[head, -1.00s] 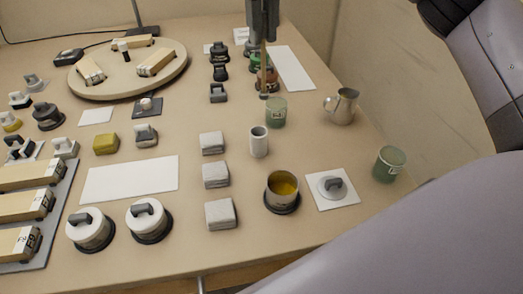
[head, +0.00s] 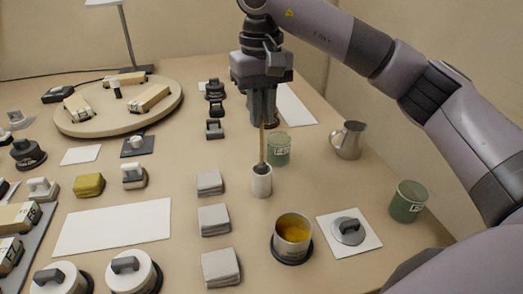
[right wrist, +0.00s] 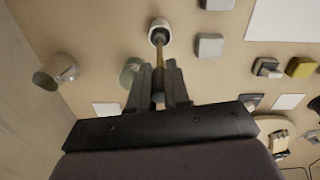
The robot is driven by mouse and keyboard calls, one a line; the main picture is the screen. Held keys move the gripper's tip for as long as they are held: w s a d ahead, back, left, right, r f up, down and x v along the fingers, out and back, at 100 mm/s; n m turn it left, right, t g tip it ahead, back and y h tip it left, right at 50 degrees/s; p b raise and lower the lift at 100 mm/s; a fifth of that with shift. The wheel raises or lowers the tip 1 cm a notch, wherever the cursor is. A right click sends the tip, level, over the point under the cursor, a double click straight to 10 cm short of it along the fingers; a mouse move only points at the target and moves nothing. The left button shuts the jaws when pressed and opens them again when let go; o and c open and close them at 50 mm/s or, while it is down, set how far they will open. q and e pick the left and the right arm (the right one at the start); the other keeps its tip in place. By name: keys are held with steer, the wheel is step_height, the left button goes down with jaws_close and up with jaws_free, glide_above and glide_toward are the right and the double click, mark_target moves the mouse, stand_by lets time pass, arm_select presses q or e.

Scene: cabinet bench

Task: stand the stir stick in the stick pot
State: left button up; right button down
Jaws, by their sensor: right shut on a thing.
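The stir stick (head: 262,145) is a thin tan rod with a dark lower end. My right gripper (head: 263,118) is shut on its upper part and holds it about upright, pointing down. The stick pot (head: 261,184) is a small white cylinder standing on the bench right below. The stick's dark end overlaps the pot's mouth; I cannot tell how far inside it is. In the right wrist view the stick (right wrist: 161,55) runs from between the fingers (right wrist: 160,68) to the pot's opening (right wrist: 159,28). My left gripper is out of view.
A green cup (head: 279,150) stands close behind the pot to the right. A tin of yellow stuff (head: 292,230) stands in front. Grey blocks (head: 210,183) line the left. A metal jug (head: 348,140) and another green cup (head: 408,201) stand to the right.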

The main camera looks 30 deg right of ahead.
glide_above(261, 164)
steer(key=f, duration=0.3)
steer(key=f+b, duration=0.1)
steer(key=f, duration=0.2)
steer(key=shift+w+d+f, duration=0.1)
steer(key=shift+w+d, duration=0.1)
steer(key=shift+f, duration=0.3)
steer(key=shift+f, duration=0.15)
steer(key=c, duration=1.1)
jaws_free()
